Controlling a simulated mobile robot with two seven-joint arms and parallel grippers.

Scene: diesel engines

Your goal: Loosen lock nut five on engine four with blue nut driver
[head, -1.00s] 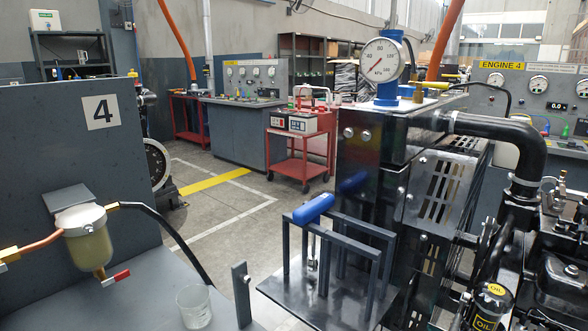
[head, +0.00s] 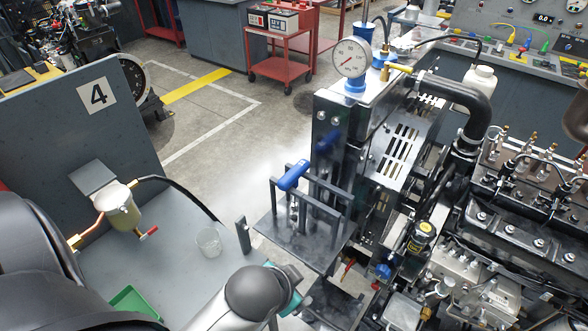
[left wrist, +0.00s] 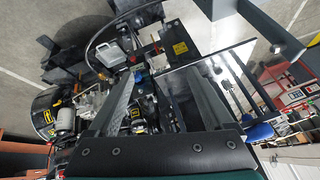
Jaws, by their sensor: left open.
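The blue nut driver (head: 293,175) has a blue T-shaped handle on top of a dark metal rack (head: 333,212), with its shaft hanging down. A blue shape that looks like its handle (left wrist: 260,131) shows right of my gripper in the left wrist view. Engine four (head: 530,235) fills the right of the head view; I cannot single out lock nut five. My left gripper (left wrist: 160,78) is open, its two grey fingers apart with nothing held between them. In the head view my left arm enters at the bottom, below the rack; its fingertips are not clear. My right gripper is not in view.
A pressure gauge (head: 352,58) stands on a dark cabinet behind the rack. A red cart (head: 281,55) stands beyond open floor.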

